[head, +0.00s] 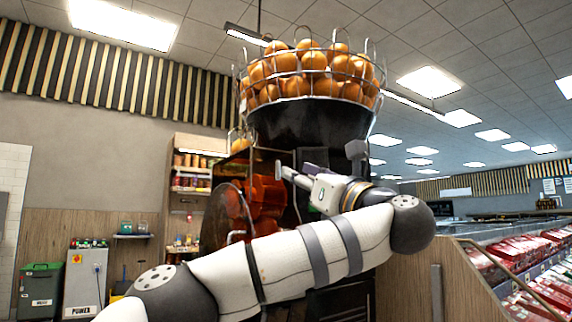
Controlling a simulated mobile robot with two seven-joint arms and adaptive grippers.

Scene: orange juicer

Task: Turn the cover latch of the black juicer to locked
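The black juicer (308,119) stands in the middle, with a wire basket of oranges on top and an orange see-through cover (265,192) on its front left. My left arm crosses in front and hides much of the juicer's lower body. My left gripper (294,168) points left at the juicer's front, just right of the orange cover. Its fingers look apart, with nothing seen between them. I cannot make out the cover latch or its position, nor whether the gripper touches the juicer. My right gripper is not in view.
A meat display case (530,262) runs along the right, behind a wooden panel (418,290). Shelves with jars (192,180) stand behind the juicer at left. A green bin (40,285) and a white box-shaped unit (85,285) stand at the far left.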

